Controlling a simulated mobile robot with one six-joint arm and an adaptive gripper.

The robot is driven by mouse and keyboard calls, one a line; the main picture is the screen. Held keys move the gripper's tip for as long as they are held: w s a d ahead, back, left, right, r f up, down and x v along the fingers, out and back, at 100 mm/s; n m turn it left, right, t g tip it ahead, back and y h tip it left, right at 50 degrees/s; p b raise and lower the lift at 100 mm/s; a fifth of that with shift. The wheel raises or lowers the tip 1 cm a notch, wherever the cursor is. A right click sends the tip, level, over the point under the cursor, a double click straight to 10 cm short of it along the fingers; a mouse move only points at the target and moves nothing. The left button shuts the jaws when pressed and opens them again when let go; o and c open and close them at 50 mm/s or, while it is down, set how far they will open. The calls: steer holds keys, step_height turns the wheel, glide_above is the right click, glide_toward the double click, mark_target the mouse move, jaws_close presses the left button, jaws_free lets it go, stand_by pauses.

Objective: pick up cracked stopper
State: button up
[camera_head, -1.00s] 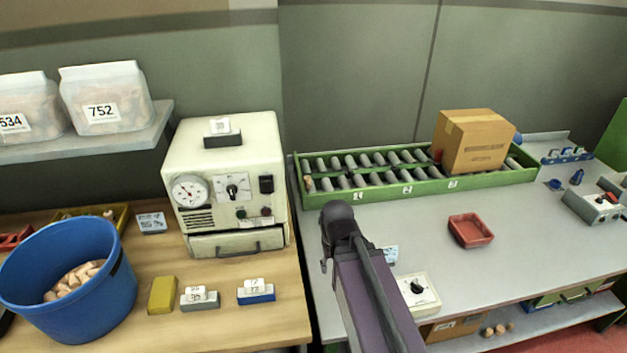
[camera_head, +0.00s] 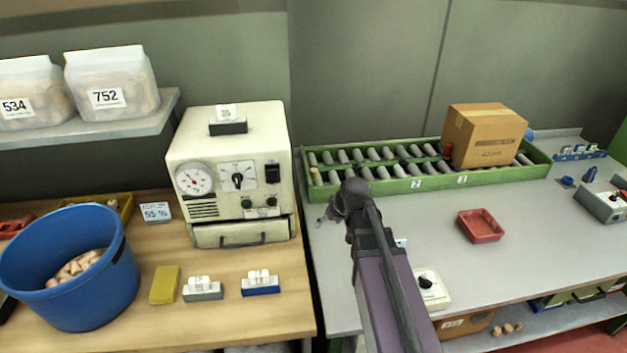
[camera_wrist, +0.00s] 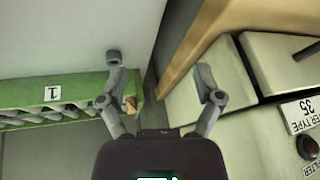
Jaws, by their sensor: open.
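A small tan cork stopper (camera_head: 316,176) stands at the left end of the green roller conveyor (camera_head: 400,187). In the wrist view a cork (camera_wrist: 130,104) shows at the conveyor's end, partly behind my left finger. It is too small to tell whether it is cracked. My gripper (camera_wrist: 158,67) is open and empty, its two fingers spread over the gap between the grey bench and the beige machine. In the head view my gripper (camera_head: 335,208) is near the conveyor's left end, largely hidden by my arm.
A cardboard box (camera_head: 484,136) sits on the conveyor's right part. The beige machine (camera_head: 230,165) stands close to my gripper's left. A red tray (camera_head: 480,226) lies on the grey bench. A blue bucket (camera_head: 70,265) holds several corks. Several corks (camera_head: 506,329) lie on the lower shelf.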

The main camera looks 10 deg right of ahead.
steer(key=w+d+r+t+b, duration=0.1)
steer(key=w+d+t, duration=0.2)
steer(key=w, duration=0.6)
steer(key=w+d+r+n+t+y+b, duration=0.1)
steer(key=w+d+r+t+b, duration=0.1)
steer(key=w, duration=0.8)
steer(key=shift+w+d+r+n+t, duration=0.15)
steer(key=shift+d+r+n+t, duration=0.25)
steer(key=shift+t, duration=0.7)
steer(key=shift+f, duration=0.2)
steer(key=b, duration=0.4)
glide_toward(315, 170)
steer(key=shift+w+a+f, duration=0.1)
steer(key=shift+w+f, duration=0.7)
steer(key=shift+w, duration=0.25)
steer(key=shift+w+a+f+b, duration=0.25)
steer(key=shift+w+b, duration=0.05)
steer(key=shift+w, duration=0.25)
steer(key=shift+a+b+x, duration=0.2)
steer(key=shift+b+x, duration=0.95)
steer(key=shift+x, duration=1.45)
steer(key=shift+r, duration=0.15)
